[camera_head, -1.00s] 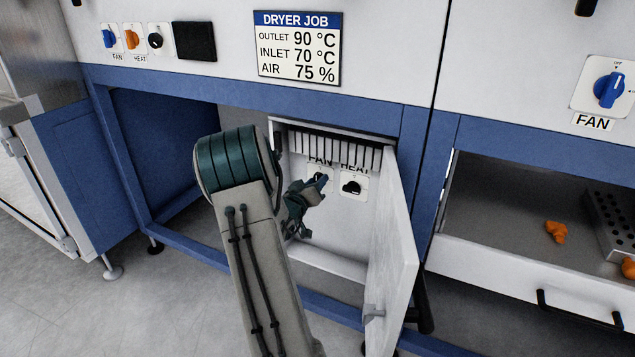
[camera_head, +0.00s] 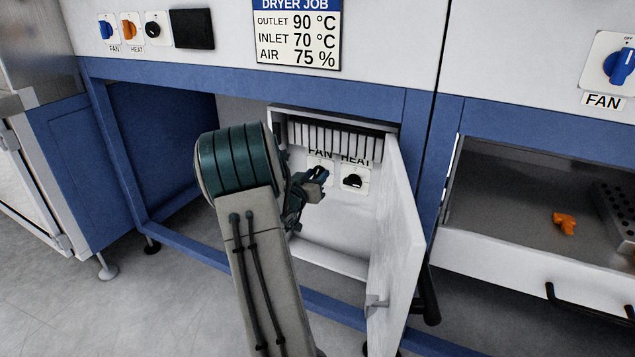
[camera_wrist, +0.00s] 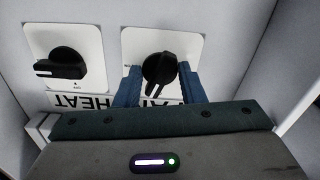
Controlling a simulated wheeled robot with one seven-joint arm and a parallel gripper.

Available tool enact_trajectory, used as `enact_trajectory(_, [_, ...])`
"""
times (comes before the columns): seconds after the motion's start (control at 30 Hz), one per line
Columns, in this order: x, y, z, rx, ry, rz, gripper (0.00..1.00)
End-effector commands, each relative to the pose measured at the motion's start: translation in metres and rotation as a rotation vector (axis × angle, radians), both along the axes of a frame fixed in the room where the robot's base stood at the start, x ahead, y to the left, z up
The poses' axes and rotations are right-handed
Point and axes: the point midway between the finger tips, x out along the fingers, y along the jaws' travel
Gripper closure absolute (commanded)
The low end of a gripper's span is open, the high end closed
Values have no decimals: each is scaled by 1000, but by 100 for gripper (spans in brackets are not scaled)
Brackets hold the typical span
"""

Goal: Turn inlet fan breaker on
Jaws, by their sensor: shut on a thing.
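The open breaker box (camera_head: 340,235) sits under the dryer panel, with a FAN switch and a HEAT switch on its back wall. My gripper (camera_head: 322,172) reaches inside at the FAN switch and hides most of it in the head view. In the wrist view, which is upside down, the black FAN knob (camera_wrist: 160,70) is between the two blue fingers of my gripper (camera_wrist: 160,88), which are shut on it. The knob's bar is slightly tilted from the picture's vertical. Its label is partly covered by my fingers.
The HEAT knob (camera_wrist: 62,65) is close beside the FAN knob. The box door (camera_head: 398,245) stands open at the right. A blue FAN switch (camera_head: 620,66) is on the upper right panel. An open drawer (camera_head: 490,250) holds an orange piece (camera_head: 565,223).

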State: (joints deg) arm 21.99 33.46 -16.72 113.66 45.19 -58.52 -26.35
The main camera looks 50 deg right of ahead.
Motion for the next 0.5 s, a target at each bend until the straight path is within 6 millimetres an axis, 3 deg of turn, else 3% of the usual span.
enact_trajectory(0.5, [1, 1, -1, 121, -410, 2, 93])
